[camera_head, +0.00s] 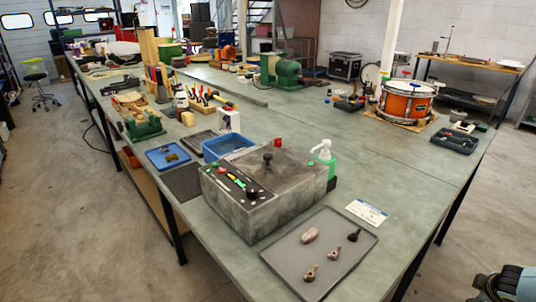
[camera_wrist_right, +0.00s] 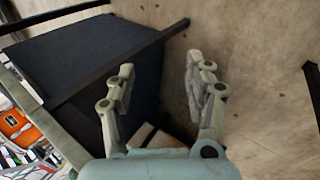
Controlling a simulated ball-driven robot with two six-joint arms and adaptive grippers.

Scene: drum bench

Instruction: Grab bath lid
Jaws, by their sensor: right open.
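The bath (camera_head: 240,215) is a grey box on the near part of the bench in the head view, with a sloping control panel on its front left. Its lid (camera_head: 295,170) lies on top, closed, with a dark round knob (camera_head: 267,158) standing up near its middle. My right gripper (camera_wrist_right: 160,68) is open and empty in the right wrist view, with bare floor and a dark panel beyond the fingers. Part of my right arm shows at the bottom right corner of the head view, off the bench and well away from the lid. My left gripper is not in view.
A grey tray (camera_head: 290,262) with several small metal parts lies in front of the bath. A green soap bottle (camera_head: 325,160) stands close behind its right side, and a blue tub (camera_head: 228,145) behind its left. A white card (camera_head: 366,211) lies right; bench beyond it is clear.

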